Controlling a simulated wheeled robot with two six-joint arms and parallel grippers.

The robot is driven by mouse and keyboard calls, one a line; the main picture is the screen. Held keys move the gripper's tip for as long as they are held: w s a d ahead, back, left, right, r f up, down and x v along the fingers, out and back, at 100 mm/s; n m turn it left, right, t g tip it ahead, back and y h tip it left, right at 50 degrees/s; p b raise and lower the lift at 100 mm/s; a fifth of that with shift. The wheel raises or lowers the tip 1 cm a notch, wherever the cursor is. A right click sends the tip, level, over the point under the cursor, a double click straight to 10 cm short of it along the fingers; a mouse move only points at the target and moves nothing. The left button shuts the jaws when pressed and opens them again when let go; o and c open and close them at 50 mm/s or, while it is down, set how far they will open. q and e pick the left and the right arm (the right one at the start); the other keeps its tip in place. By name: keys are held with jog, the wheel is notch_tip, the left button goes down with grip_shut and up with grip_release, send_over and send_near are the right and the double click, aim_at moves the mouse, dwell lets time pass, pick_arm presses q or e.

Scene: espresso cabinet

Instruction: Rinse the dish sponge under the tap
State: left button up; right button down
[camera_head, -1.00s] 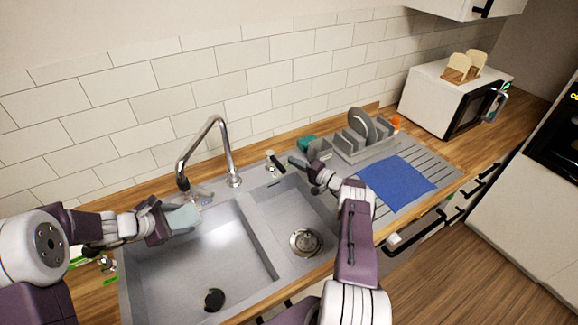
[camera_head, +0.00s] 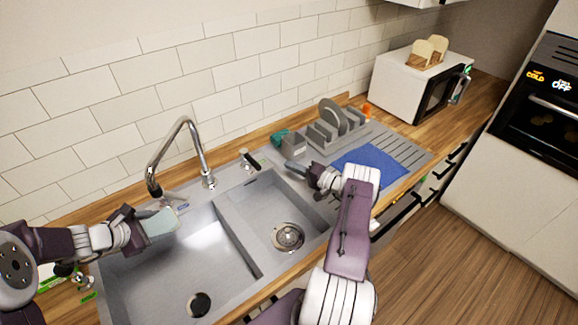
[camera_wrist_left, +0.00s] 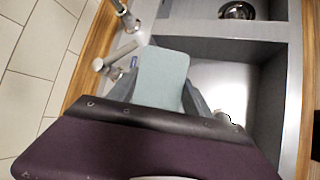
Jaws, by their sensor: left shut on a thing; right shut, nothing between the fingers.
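My left gripper (camera_head: 140,228) is shut on the pale blue-green dish sponge (camera_head: 161,223), which sticks out over the left basin. In the left wrist view the sponge (camera_wrist_left: 162,80) points away from the fingers. The chrome tap (camera_head: 190,135) arches over the sink, its dark-tipped spout just above and behind the sponge. No water stream can be made out. A small fitting with a black handle (camera_head: 253,162) stands on the sink's back edge. My right gripper (camera_head: 292,166) is shut and empty, to the right of that handle and apart from it.
The grey sink (camera_head: 240,235) has a left and a right basin. A dish rack with plates (camera_head: 335,124) and a blue cloth (camera_head: 370,165) lie to the right. A white microwave (camera_head: 400,85) carries a toast holder. An oven (camera_head: 545,105) stands far right.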

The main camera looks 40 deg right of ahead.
pick_arm(q)
jog(key=shift+s+a, duration=0.1)
pick_arm(e)
jog(key=shift+f, duration=0.15)
